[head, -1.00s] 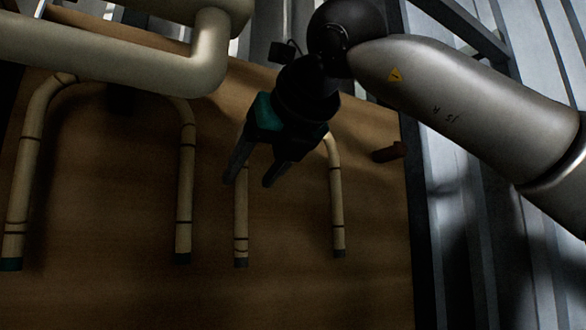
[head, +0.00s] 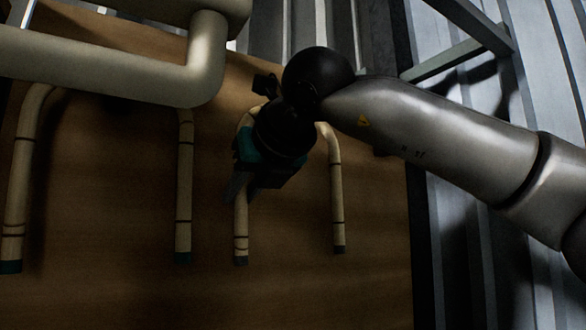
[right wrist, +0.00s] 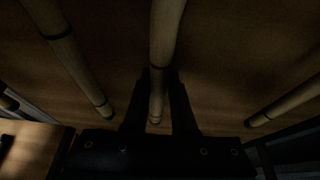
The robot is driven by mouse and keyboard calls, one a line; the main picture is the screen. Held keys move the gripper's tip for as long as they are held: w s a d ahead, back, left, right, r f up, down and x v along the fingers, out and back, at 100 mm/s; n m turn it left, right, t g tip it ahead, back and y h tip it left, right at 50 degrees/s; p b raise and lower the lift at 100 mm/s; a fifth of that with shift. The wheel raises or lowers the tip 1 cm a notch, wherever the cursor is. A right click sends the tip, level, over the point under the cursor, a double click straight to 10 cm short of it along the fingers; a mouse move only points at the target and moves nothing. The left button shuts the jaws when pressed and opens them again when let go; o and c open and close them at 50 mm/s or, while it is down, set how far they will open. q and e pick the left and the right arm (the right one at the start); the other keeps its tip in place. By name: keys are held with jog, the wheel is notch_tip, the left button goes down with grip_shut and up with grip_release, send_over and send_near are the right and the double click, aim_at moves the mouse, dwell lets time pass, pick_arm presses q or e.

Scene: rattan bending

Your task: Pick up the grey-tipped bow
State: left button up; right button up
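The grey-tipped bow (head: 337,190) is a pale rattan arch with dark bands, lying on the brown board (head: 300,290) right of centre in the head view. Its legs point towards the bottom of the picture. My right gripper (head: 246,188) is at its left leg and hides part of that leg and arch. In the right wrist view a rattan leg (right wrist: 164,35) runs between the two open fingers of the gripper (right wrist: 160,82); I cannot tell whether they touch it. My left gripper is out of view.
A second, wider bow (head: 184,200) with dark green tips lies to the left, its top hidden behind my left arm. Other rattan legs flank the gripper in the right wrist view. The lower board is clear. Its right edge borders ribbed metal (head: 470,250).

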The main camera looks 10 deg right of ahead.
grip_shut()
jog(key=shift+r, duration=0.15)
